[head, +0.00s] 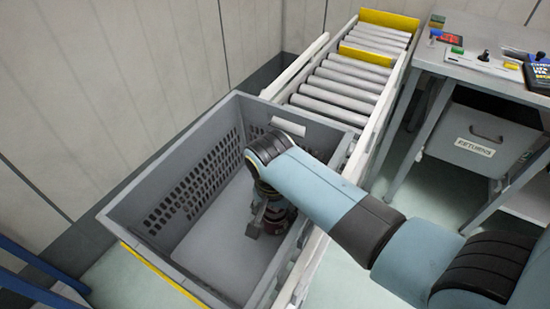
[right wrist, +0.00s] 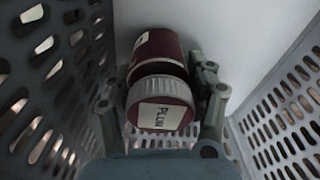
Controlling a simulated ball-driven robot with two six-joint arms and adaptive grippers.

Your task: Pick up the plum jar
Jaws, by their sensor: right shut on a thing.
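The plum jar (right wrist: 160,112) is dark red with a lid labelled PLUM. In the right wrist view it sits between the two fingers of my right gripper (right wrist: 160,82), which are closed on its sides. In the head view the jar (head: 281,219) shows partly, low inside the grey tote (head: 176,142), with my right gripper (head: 262,212) reaching down over it. The gripper hides much of it there, and I cannot tell whether it touches the tote floor. My left gripper is not in view.
The tote's slotted walls surround the gripper and jar. A roller conveyor (head: 345,88) runs behind the tote. A grey table (head: 470,52) with small items stands at the right, above a grey bin marked RETURNS (head: 482,135). A blue frame (head: 40,262) is at the lower left.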

